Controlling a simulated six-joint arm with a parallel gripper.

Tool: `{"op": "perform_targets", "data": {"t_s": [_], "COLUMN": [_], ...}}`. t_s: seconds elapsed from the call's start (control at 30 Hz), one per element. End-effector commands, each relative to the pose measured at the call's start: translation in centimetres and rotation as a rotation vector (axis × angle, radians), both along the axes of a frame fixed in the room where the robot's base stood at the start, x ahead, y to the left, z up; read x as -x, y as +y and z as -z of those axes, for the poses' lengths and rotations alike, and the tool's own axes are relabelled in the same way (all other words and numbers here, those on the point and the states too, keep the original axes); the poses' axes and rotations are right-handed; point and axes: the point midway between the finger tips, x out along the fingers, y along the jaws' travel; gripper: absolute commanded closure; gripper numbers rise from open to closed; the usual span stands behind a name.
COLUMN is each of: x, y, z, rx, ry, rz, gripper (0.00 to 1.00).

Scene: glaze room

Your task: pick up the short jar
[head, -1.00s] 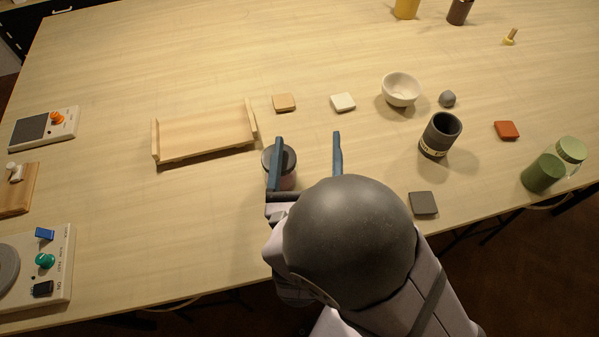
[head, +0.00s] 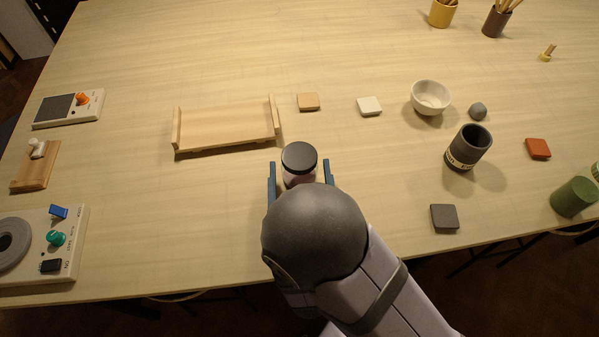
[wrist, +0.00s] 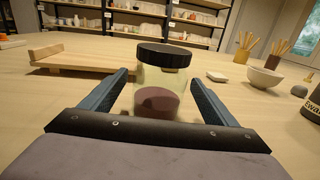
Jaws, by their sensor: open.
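The short jar (head: 299,163) is a clear jar with a black lid and dark contents, upright on the table. It also stands in the middle of the wrist view (wrist: 162,80), with purplish-brown material in its lower part. My gripper (head: 300,168) is open, with one blue finger on each side of the jar. In the wrist view both fingers (wrist: 158,88) show a gap to the jar, so they do not appear to touch it. My wrist hides the table just in front of the jar in the head view.
A wooden tray (head: 225,128) lies behind and left of the jar. Two tiles, tan (head: 308,101) and white (head: 369,106), lie behind it. A dark cup (head: 468,148), white bowl (head: 430,98) and grey tile (head: 444,217) are to the right.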

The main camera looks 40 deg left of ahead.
Motion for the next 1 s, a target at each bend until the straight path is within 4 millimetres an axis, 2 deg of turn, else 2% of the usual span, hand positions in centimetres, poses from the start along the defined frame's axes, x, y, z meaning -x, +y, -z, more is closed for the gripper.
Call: {"op": "perform_targets", "data": {"t_s": [0.17, 0.6, 0.9, 0.97, 1.0], "x": [-0.3, -3.8, -4.0, -4.0, -4.0], "y": [0.2, 3.2, 3.5, 3.5, 3.5], "z": [-0.1, -0.1, 0.0, 0.0, 0.0], "rx": [0.001, 0.001, 0.001, 0.001, 0.001], "ry": [-0.001, -0.001, -0.002, -0.002, -0.002], "rz": [0.0, 0.001, -0.001, -0.001, -0.001], "gripper": [0.19, 0.19, 0.19, 0.31, 0.4]}}
